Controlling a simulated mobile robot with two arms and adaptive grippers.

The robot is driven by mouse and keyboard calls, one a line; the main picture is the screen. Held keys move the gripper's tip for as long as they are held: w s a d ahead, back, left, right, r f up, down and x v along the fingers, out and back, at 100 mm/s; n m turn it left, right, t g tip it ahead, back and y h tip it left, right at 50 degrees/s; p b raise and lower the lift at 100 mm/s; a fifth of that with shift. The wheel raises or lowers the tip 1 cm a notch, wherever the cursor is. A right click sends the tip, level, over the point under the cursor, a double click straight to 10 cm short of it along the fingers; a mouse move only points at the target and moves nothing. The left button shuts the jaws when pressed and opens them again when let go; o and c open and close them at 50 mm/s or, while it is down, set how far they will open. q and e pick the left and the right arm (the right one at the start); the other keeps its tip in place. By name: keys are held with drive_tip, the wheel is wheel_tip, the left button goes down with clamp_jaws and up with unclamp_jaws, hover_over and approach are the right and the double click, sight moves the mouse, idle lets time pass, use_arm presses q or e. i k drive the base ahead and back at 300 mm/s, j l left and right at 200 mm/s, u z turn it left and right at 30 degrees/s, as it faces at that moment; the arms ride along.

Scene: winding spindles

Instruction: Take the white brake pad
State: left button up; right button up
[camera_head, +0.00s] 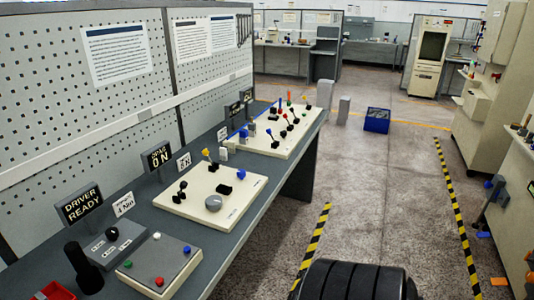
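I cannot make out a white brake pad for certain. A small whitish block (232,145) stands at the near left end of the far cream board (284,146) on the workbench; it is too small to identify. Neither of my grippers is in view.
The grey workbench (240,215) runs along the left under a pegboard (60,110). It bears a nearer cream board (180,206), a button panel (150,278), a driver unit (112,246) and a red tray (52,291). A blue crate (377,119) sits on the floor. The aisle floor (385,190) is clear.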

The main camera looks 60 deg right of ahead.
sight(222, 151)
drive_tip(key=z, duration=1.75)
drive_tip(key=u, duration=0.2)
drive_tip(key=i+l+u, duration=0.15)
drive_tip(key=u, duration=0.25)
drive_tip(key=i+l+u, duration=0.15)
drive_tip(key=l+u, duration=0.6)
drive_tip(key=i, duration=0.05)
